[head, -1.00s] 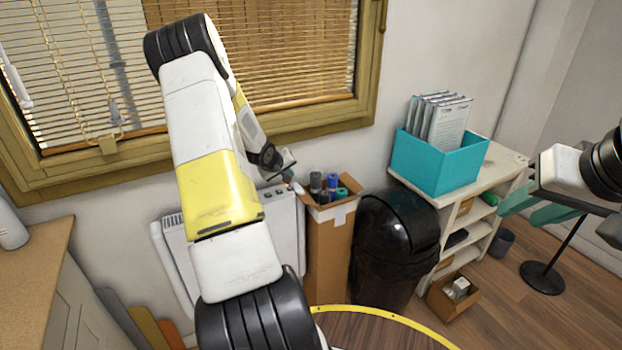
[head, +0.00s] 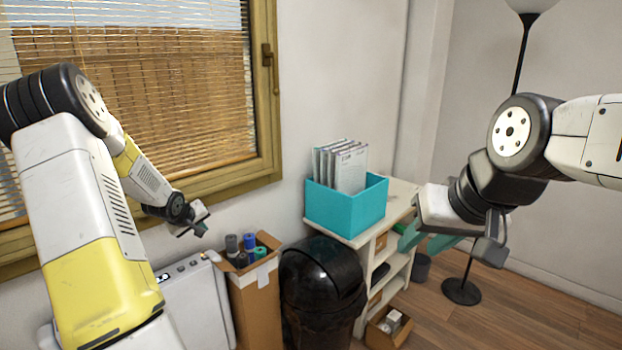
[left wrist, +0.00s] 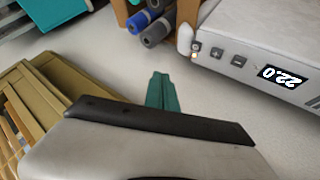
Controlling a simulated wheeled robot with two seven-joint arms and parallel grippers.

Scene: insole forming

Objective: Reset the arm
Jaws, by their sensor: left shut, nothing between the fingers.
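My left arm comes in from the left in the head view, raised and bent, with white and yellow links. My left gripper (head: 194,224) is small and far off there, in front of the wall below the window. In the left wrist view its teal fingers (left wrist: 160,90) are together, with nothing between them. My right gripper (head: 424,240) hangs at the right of the head view, with its two teal fingers apart and empty. It overlaps the shelf and lamp pole in the picture.
A tall cardboard box with rolls (head: 255,300), a heater (head: 198,300) and a black bin (head: 322,290) stand along the wall. A teal box of folders (head: 345,205) sits on a white shelf unit (head: 400,205). A floor lamp (head: 520,60) stands at right. Floor shows at the lower right.

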